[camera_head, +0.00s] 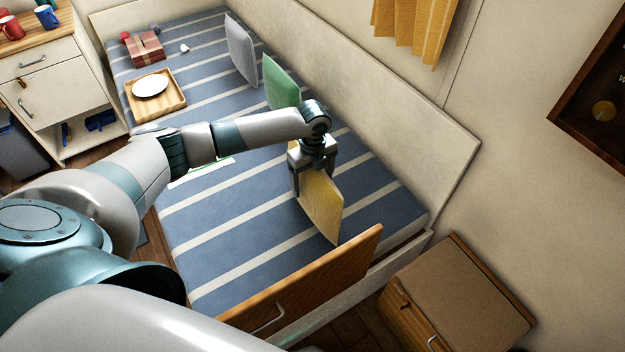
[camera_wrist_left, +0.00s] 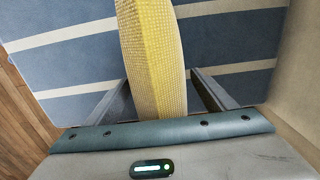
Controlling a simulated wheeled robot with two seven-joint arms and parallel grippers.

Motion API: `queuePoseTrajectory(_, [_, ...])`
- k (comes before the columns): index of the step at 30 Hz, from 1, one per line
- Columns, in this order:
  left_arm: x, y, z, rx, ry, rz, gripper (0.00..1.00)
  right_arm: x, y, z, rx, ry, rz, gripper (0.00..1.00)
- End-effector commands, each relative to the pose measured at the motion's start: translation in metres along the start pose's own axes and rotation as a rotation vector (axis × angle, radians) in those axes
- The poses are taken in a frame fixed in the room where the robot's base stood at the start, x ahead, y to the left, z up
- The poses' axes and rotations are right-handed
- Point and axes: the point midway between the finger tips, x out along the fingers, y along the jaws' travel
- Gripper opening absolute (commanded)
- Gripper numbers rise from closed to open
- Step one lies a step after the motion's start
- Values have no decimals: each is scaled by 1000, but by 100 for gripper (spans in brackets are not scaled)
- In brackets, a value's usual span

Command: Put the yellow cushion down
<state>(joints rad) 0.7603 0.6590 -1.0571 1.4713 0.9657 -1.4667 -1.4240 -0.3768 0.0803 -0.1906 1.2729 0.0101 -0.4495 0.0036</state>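The yellow cushion (camera_head: 321,207) stands on edge at the near end of the blue-and-white striped bed (camera_head: 210,258). My left gripper (camera_head: 313,172) is over its upper edge, pointing down, with one finger on each side. My right gripper is not in view.
A green cushion (camera_head: 280,82) and a pale grey cushion (camera_head: 240,50) stand along the bed's wall side. A wooden tray (camera_head: 172,107) with a white plate lies farther left. A wooden footboard (camera_head: 315,285) edges the near end. A cabinet (camera_head: 460,300) stands at right.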

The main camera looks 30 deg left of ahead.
Motion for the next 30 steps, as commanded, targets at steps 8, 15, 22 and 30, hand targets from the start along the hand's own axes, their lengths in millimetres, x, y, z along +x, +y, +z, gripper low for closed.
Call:
queuePoseTrajectory(8, [-1, 0, 0, 0, 0, 0, 77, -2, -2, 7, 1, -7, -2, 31])
queuePoseTrajectory(15, [-14, 0, 1, 0, -1, -2, 77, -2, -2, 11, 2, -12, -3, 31])
queuePoseTrajectory(22, [-48, -1, 1, 1, -2, -3, 77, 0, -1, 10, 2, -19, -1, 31])
queuePoseTrajectory(30, [-95, -1, 1, 0, -1, -3, 77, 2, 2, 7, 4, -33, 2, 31])
